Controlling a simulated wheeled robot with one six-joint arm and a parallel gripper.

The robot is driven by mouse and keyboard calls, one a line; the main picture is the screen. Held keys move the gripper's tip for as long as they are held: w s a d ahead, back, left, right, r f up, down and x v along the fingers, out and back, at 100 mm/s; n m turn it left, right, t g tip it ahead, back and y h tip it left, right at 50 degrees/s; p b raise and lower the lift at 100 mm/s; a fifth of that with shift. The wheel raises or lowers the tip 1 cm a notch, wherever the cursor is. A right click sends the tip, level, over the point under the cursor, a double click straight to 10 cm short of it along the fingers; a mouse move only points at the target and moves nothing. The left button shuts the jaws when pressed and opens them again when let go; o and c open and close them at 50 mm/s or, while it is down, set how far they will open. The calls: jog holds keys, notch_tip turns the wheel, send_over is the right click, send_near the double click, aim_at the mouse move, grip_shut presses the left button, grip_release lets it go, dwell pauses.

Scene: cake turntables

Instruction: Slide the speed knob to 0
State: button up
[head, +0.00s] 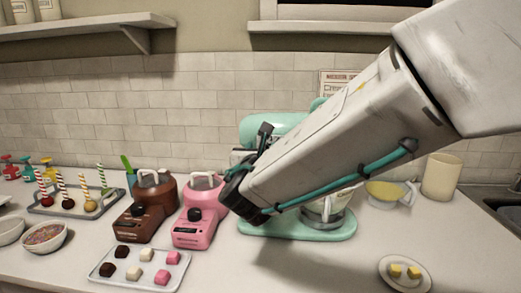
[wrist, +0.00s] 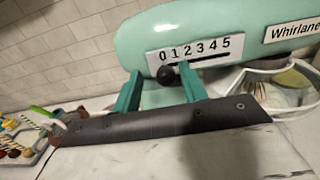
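The mint-green stand mixer (head: 275,128) stands at the back of the counter, partly hidden behind my arm in the head view. In the wrist view its side (wrist: 188,22) carries a white speed scale (wrist: 195,48) marked 0 to 5 over a dark slot. I cannot tell how deep the fingers reach.
Brown (head: 146,210) and pink (head: 200,213) machines stand left of the mixer. A tray of sweets (head: 110,266) lies in front of them. A small plate (head: 405,278) with yellow cubes is at the front right. The counter's front middle is clear.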

jog(key=shift+s, duration=0.1)
jog(key=s, duration=0.7)
jog(key=shift+s, duration=0.3)
jog(key=shift+a, duration=0.1)
